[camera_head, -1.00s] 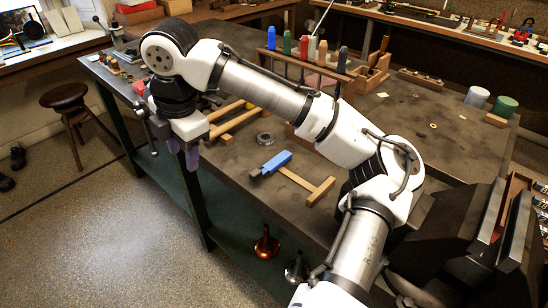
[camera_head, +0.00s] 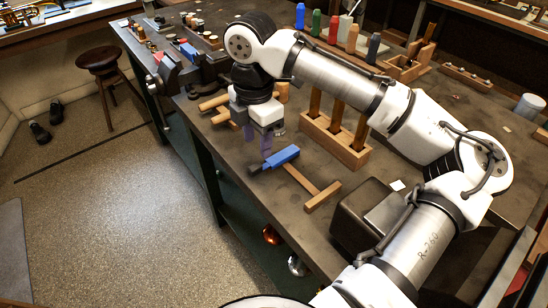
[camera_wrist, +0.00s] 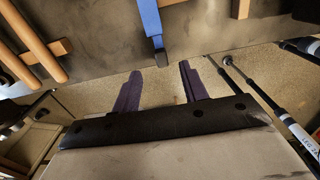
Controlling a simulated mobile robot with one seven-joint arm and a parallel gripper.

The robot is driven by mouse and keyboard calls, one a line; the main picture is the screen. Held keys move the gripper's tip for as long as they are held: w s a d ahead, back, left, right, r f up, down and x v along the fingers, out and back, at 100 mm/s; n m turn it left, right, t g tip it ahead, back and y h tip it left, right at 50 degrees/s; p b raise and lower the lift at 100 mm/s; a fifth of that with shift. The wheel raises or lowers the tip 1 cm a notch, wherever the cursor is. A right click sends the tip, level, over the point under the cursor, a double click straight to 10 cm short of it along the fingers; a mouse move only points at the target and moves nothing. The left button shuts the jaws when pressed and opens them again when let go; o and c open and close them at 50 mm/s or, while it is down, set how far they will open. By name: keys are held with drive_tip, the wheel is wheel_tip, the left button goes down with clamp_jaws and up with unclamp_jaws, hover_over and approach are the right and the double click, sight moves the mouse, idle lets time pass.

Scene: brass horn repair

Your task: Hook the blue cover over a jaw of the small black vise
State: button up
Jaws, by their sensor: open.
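A long blue piece with a dark end (camera_head: 281,157), which looks like the blue cover, lies near the bench's front edge against a wooden T-shaped piece (camera_head: 308,184). It also shows at the top of the wrist view (camera_wrist: 150,20).
A wooden rack (camera_head: 335,140) with upright handles stands behind the blue piece. Wooden rods (camera_head: 214,102) lie left of my gripper. A dark block (camera_head: 370,212) sits to the right. The floor (camera_head: 110,210) in front of the bench is open.

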sight(258, 164)
drive_tip(key=shift+f+p, duration=0.85)
drive_tip(key=shift+f, duration=3.5)
clamp_jaws()
